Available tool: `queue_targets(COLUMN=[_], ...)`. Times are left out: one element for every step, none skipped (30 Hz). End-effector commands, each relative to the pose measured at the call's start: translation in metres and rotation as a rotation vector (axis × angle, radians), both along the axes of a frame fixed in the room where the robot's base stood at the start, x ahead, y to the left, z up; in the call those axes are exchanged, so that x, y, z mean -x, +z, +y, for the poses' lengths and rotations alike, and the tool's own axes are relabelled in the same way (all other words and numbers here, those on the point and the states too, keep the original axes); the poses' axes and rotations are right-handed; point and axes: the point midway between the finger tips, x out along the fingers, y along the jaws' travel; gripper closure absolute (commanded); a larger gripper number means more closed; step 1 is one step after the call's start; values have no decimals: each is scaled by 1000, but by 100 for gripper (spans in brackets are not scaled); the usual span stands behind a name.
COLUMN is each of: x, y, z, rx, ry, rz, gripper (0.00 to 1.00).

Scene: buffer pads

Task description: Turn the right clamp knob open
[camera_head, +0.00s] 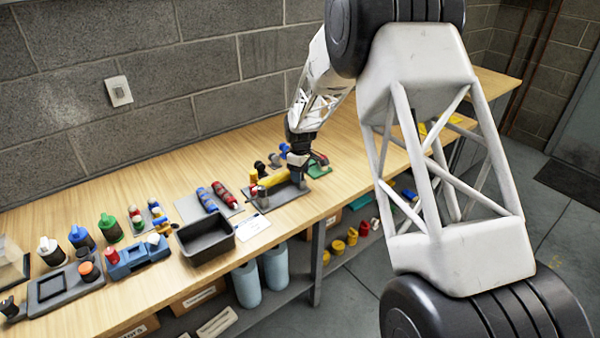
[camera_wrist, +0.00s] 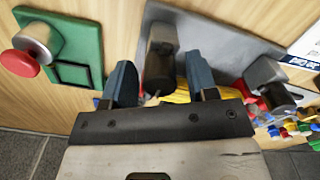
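A yellow cylinder (camera_head: 272,178) lies on a grey plate (camera_head: 290,193) near the bench's front edge. In the wrist view the yellow cylinder (camera_wrist: 178,96) is mostly hidden by my gripper. A dark clamp part (camera_wrist: 161,58), which looks like the right clamp, stands at one end of the cylinder; its knob is not clearly distinguishable. My gripper (camera_wrist: 162,84) is open, its two blue-grey fingers on either side of this part with visible gaps. A second clamp (camera_wrist: 268,82) stands at the other end. In the head view my gripper (camera_head: 299,178) is over the plate's right end.
A green fixture (camera_wrist: 78,45) with a red-capped knob (camera_wrist: 20,63) stands close beside the plate. Several dark and blue-topped items are just behind the cylinder. A black tray (camera_head: 206,238) and a white card (camera_head: 252,227) lie to the left.

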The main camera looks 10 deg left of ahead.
Motion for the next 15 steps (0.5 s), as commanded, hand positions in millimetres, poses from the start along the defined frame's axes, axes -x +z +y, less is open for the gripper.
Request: queue_targets(x=[0,0,0,0,0,0,0,0,0,0,0,0,0,0,0], y=[0,0,0,0,0,0,0,0,0,0,0,0,0,0,0], z=[0,0,0,0,0,0,0,0,0,0,0,0,0,0,0], rx=[0,0,0,0,0,0,0,0,0,0,0,0,0,0,0], ry=[0,0,0,0,0,0,0,0,0,0,0,0,0,0,0], rz=[0,0,0,0,0,0,0,0,0,0,0,0,0,0,0], gripper=[55,60,66,71,75,81,86,90,90,90,90,90,90,90,90])
